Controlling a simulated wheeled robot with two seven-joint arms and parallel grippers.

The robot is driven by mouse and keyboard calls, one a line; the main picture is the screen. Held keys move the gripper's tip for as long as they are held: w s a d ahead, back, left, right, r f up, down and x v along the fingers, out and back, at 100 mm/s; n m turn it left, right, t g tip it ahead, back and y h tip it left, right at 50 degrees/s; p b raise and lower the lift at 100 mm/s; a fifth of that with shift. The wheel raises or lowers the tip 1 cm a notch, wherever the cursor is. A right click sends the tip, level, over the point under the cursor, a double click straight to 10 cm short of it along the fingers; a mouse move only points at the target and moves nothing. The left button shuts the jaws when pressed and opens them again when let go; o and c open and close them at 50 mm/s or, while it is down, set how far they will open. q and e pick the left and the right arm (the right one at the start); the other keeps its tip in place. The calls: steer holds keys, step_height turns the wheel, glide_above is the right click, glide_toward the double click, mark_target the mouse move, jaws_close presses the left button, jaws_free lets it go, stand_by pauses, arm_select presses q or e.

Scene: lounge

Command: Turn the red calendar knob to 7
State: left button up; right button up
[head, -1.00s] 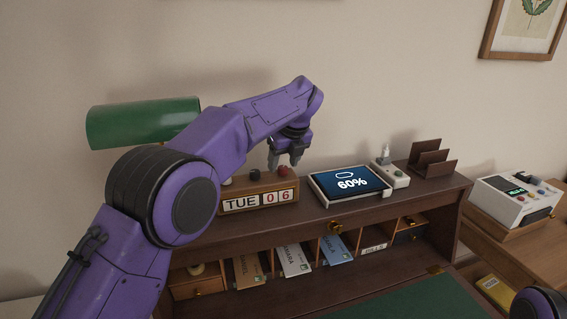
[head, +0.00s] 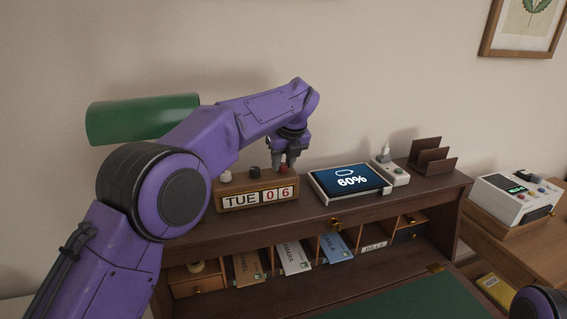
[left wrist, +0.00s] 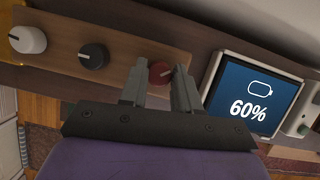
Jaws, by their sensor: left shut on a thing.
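The wooden calendar (head: 232,200) stands on top of the desk and reads TUE 06. Three knobs sit along its top: white (head: 225,176), black (head: 254,172) and red (head: 283,168). In the left wrist view the red knob (left wrist: 160,72) lies between my two fingers, with a pale pointer mark on its top. My left gripper (head: 285,163) comes down from above and is shut on the red knob. The black knob (left wrist: 93,56) and white knob (left wrist: 27,38) are clear of the fingers. Only a piece of my right arm shows at the lower right; its gripper is out of view.
A tablet (head: 350,181) showing 60% lies on a stand just right of the calendar. Pigeonholes with labelled envelopes (head: 293,257) are below.

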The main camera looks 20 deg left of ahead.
arm_select(q)
steer(key=shift+a+f+m+h+b, duration=0.15)
steer(key=shift+m+h+b, duration=0.35)
steer(key=shift+m, duration=0.5)
steer(key=shift+m+t+h, duration=0.3)
steer(key=shift+m+t, duration=0.1)
steer(key=shift+m, duration=1.1)
steer(key=o, duration=1)
steer(key=shift+o, duration=0.2)
steer(key=b+v, duration=0.1)
steer(key=v, duration=0.9)
steer(key=shift+r, duration=0.3)
